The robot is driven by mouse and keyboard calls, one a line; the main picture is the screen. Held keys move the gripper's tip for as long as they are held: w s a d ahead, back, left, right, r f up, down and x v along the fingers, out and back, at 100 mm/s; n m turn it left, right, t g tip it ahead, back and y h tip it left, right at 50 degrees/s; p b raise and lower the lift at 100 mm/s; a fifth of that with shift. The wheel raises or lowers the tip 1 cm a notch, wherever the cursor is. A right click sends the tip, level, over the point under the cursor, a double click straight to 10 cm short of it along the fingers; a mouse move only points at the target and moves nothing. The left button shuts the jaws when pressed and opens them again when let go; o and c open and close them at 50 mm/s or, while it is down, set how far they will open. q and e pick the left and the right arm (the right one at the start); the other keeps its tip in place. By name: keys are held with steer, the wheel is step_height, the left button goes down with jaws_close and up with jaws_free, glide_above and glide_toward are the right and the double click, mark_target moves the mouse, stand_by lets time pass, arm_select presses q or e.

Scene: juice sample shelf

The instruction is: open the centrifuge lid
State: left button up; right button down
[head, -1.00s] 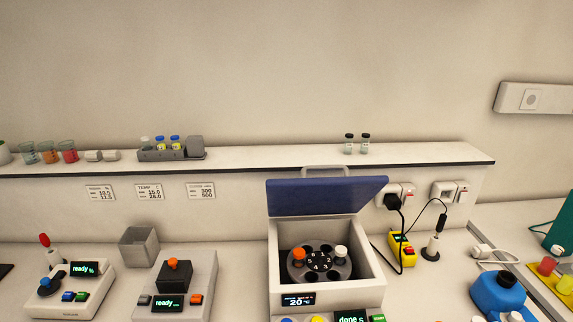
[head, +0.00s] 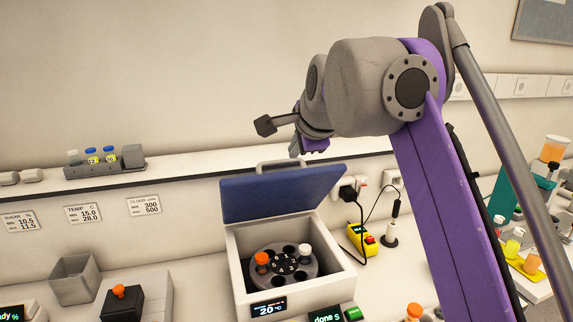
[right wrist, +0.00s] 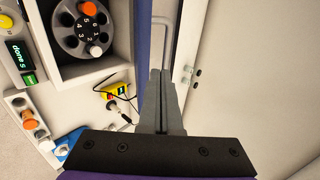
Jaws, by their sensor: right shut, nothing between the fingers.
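The centrifuge (head: 235,270) stands on the bench with its blue lid (head: 285,193) raised, so the rotor (head: 285,267) inside shows. The rotor holds an orange-capped tube and a white-capped tube. A grey handle (head: 285,165) sits at the lid's top edge. My right gripper (head: 297,147) is above the lid near the handle, its fingertips partly hidden by the wrist. In the right wrist view the shut, empty fingers (right wrist: 162,73) point toward the grey handle loop (right wrist: 163,19), beside the blue lid's edge (right wrist: 144,55). My left gripper is not in view.
Behind the lid runs a wall shelf (head: 190,174) with a vial rack (head: 105,160). A yellow device (head: 357,238) and cables lie right of the centrifuge. A grey bin (head: 75,282) and another device (head: 122,303) stand to its left.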

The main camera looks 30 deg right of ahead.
mark_target(285, 163)
steer(key=x, duration=0.9)
steer(key=shift+w+f+b, duration=0.25)
steer(key=shift+w+b, duration=0.05)
steer(key=shift+b, duration=0.1)
